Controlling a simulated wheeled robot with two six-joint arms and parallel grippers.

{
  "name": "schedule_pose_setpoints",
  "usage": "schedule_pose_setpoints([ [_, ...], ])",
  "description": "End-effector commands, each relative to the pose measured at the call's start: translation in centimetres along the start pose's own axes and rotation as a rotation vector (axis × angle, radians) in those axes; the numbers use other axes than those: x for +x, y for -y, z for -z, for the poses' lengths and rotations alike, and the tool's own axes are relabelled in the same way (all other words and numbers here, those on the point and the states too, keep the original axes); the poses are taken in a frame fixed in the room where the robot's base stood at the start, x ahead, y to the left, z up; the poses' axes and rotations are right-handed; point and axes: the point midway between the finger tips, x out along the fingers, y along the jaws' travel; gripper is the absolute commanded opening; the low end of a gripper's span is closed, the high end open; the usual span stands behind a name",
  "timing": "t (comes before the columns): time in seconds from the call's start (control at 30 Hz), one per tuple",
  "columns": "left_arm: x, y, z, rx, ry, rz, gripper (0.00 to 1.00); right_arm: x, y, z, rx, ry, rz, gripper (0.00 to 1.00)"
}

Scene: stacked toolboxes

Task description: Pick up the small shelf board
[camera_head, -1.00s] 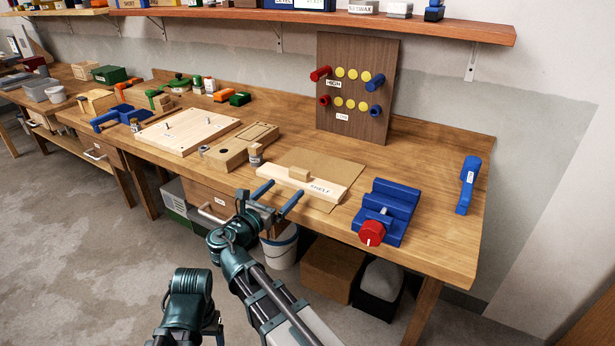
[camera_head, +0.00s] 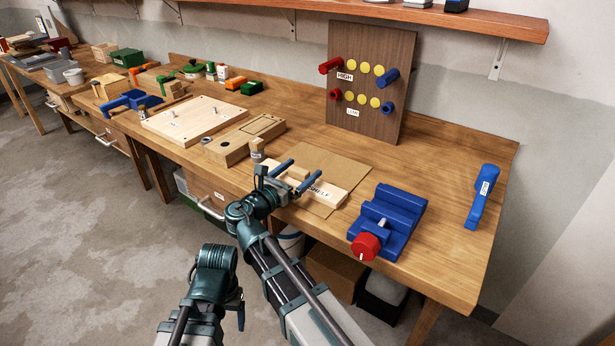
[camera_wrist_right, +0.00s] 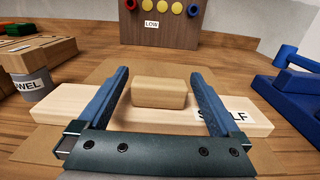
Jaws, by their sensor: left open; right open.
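The small shelf board (camera_head: 331,196) is a pale wooden plank marked SHELF, lying flat near the front of the bench. A small wooden block (camera_wrist_right: 159,92) sits on top of its middle; the board also shows in the right wrist view (camera_wrist_right: 62,100). My right gripper (camera_head: 305,168) is open over the board. In the right wrist view its blue fingers (camera_wrist_right: 160,73) stand either side of the block, with visible gaps; contact with the board cannot be told. My left gripper (camera_head: 205,315) is low at the bottom, away from the bench, open and partly hidden.
A brown sheet (camera_head: 345,165) lies under and behind the board. A blue vise (camera_head: 400,215) with a red knob stands to the right. A labelled jar (camera_head: 257,152) and a wooden block holder (camera_head: 240,138) are close on the left. A peg panel (camera_head: 370,55) stands behind.

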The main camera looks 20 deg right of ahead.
Motion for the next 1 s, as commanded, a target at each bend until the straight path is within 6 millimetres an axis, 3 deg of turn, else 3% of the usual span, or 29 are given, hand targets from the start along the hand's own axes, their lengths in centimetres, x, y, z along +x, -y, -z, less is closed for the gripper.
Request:
schedule_pose_setpoints([
  [0.13, 0.01, 0.02, -0.05, 0.000, 0.000, 0.000, 0.75, -0.03, 0.02, 0.00, 0.000, 0.000, 0.000, 0.96],
  [0.63, 0.00, 0.02, -0.03, 0.000, 0.000, 0.000, 0.75, -0.03, 0.04, -0.01, 0.000, 0.000, 0.000, 0.06],
  [1.0, -0.50, 0.06, -0.06, 0.000, 0.000, 0.000, 0.75, -0.02, 0.04, -0.53, 0.000, 0.001, 0.000, 0.06],
])
